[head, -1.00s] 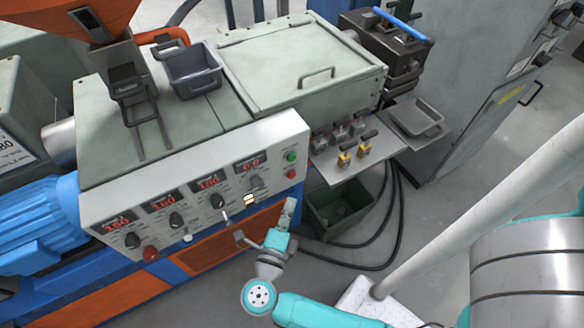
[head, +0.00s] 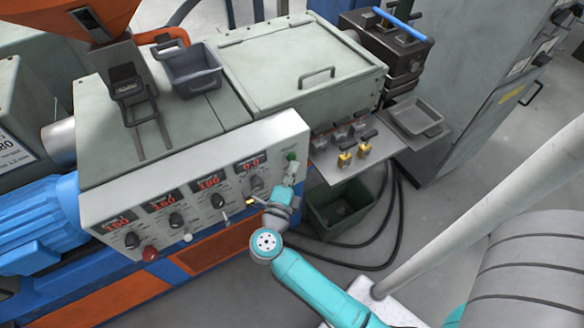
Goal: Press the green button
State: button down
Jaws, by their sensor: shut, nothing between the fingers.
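The green button (head: 292,156) is at the upper right of the light grey control panel (head: 110,190) on the machine's front. My gripper (head: 291,168) is shut and empty. Its tip is just below the green button in the picture, in front of the panel. I cannot tell whether the tip touches the button or the panel. The red button that sits below the green one is hidden behind my gripper.
The panel carries several red displays, black knobs, a red knob (head: 150,254) and small levers. A shelf (head: 335,172) with yellow-based clamps (head: 364,151) lies to the right. A dark green bin (head: 340,208) stands below it.

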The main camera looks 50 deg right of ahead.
jog(key=shift+w+d, duration=0.1)
jog(key=shift+w, duration=0.15)
jog(key=shift+w, duration=0.1)
